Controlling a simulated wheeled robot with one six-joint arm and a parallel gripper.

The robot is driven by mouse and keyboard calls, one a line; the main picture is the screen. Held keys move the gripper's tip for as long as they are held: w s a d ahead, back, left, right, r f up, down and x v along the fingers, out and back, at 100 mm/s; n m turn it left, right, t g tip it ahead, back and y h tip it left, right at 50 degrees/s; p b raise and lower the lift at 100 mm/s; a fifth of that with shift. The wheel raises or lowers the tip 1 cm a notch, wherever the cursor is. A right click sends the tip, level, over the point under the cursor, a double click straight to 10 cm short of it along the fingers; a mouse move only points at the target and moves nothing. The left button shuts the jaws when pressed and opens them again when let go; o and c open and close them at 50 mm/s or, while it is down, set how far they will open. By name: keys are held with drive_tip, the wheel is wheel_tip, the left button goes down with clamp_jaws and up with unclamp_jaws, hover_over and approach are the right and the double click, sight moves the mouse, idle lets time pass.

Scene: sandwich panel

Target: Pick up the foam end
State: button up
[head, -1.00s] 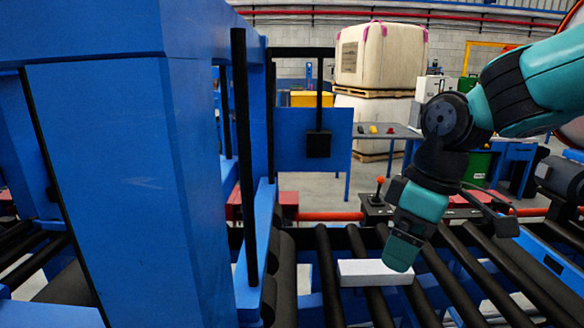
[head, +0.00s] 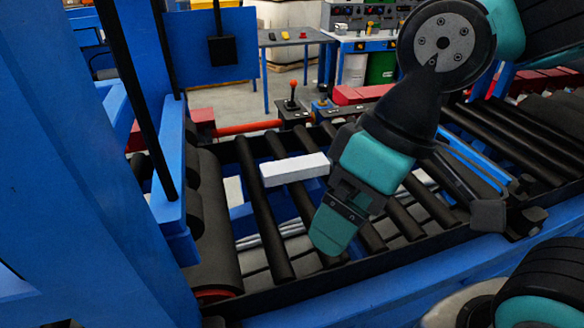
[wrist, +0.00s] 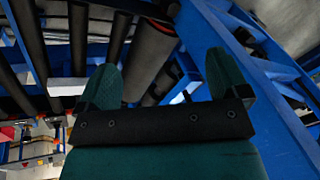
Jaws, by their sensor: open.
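The foam end (head: 295,170) is a white rectangular block lying across the black rollers of the conveyor in the head view. In the wrist view a white block, apparently the foam end (wrist: 67,87), shows left of the fingers. My gripper (head: 333,238) is teal and points down over the rollers, nearer the camera than the block and a little to its right. In the wrist view my gripper (wrist: 164,75) has its two teal fingers spread wide with no object between them. In the head view the far finger is hidden.
A blue machine frame (head: 85,180) with a black upright rod (head: 140,100) stands at the left. A blue rail (head: 380,285) edges the conveyor's near side. A control box with a red-knobbed lever (head: 292,108) stands behind the rollers. Red beams (head: 365,94) lie beyond.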

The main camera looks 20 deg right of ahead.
idle(0.4)
drive_tip(key=n+h+b, duration=0.2)
drive_tip(key=n+h, duration=0.2)
drive_tip(key=n, duration=0.7)
hover_over(295, 164)
wheel_tip(295, 164, down, 8)
drive_tip(key=f+p, duration=0.1)
drive_tip(key=f, duration=0.4)
drive_tip(key=f+p, duration=0.1)
drive_tip(key=f, duration=0.5)
drive_tip(key=shift+w+a+f+p, duration=0.1)
drive_tip(key=shift+a+f+p, duration=0.15)
drive_tip(key=shift+p, duration=0.15)
drive_tip(key=shift+d+f+p, duration=0.15)
drive_tip(key=shift+f+p, duration=0.45)
drive_tip(key=shift+f, duration=0.75)
drive_tip(key=shift+d+f+p, duration=0.1)
drive_tip(key=shift+f+p, duration=0.45)
drive_tip(key=shift+f, duration=0.8)
drive_tip(key=c, duration=1)
